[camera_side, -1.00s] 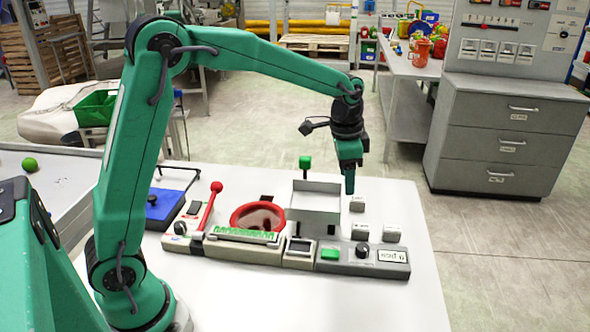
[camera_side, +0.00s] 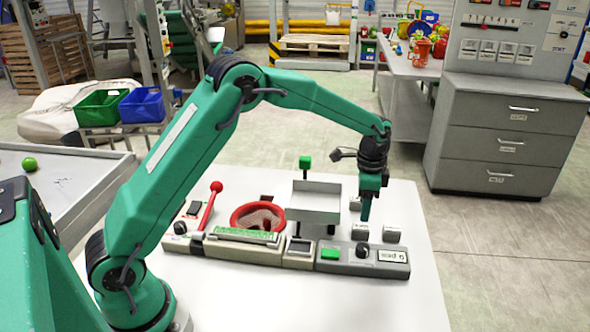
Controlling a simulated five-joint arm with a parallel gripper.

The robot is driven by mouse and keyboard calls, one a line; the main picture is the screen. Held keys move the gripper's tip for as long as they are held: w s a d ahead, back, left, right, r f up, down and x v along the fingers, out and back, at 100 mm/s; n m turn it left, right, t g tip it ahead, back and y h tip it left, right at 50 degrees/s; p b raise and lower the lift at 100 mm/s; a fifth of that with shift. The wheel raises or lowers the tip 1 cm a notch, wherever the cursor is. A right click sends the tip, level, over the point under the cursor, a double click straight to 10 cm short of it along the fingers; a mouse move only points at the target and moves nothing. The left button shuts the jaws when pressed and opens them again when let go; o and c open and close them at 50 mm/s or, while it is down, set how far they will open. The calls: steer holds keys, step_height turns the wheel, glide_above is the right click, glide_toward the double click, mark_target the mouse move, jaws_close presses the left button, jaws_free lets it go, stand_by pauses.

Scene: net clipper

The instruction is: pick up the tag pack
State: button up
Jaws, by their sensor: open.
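My gripper (camera_side: 365,216) is open and points down, low among these blocks. From this angle I cannot tell its exact height or whether it touches a block. I see nothing held between the fingers.
The machine's console (camera_side: 375,259) with a green button and black knob lies in front of the blocks. A raised grey tray (camera_side: 314,205) stands left of my gripper. A red ring (camera_side: 257,217) and a red-knobbed lever (camera_side: 211,203) are farther left. The table's front (camera_side: 330,300) is clear.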

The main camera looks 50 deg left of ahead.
mark_target(361, 226)
steer(key=shift+f, duration=0.75)
steer(key=shift+f, duration=0.1)
steer(key=shift+s+f, duration=0.1)
steer(key=shift+f, duration=2.4)
steer(key=shift+c, duration=0.2)
steer(key=c, duration=1)
